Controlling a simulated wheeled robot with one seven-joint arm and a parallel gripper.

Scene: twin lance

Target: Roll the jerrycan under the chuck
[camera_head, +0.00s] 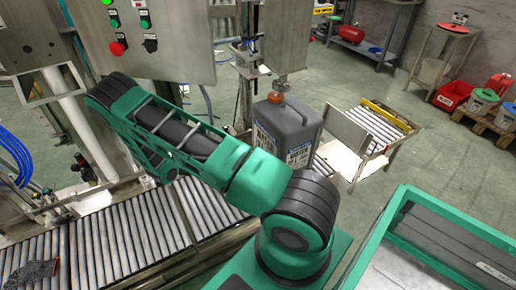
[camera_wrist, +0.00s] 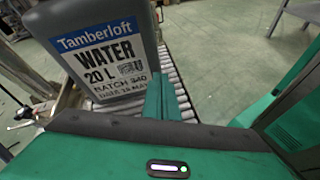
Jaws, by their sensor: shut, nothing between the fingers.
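The grey jerrycan (camera_head: 297,125) stands upright on the roller conveyor, below a steel column. Orange parts (camera_head: 277,95) show at its top, under the column's end, where I take the chuck (camera_head: 282,85) to be. I cannot tell whether can and chuck line up or touch. In the wrist view the jerrycan (camera_wrist: 103,50) fills the upper left, its "WATER 20 L" label facing the camera. My gripper (camera_wrist: 160,95) is shut and empty, with its green fingers close to the can's lower right side; contact is unclear. In the head view my arm hides the gripper and the can's lower part.
The roller conveyor (camera_head: 135,235) runs from the lower left to beneath the can. A steel control box (camera_head: 150,35) hangs at upper left. A short roller table (camera_head: 375,125) stands beyond to the right.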

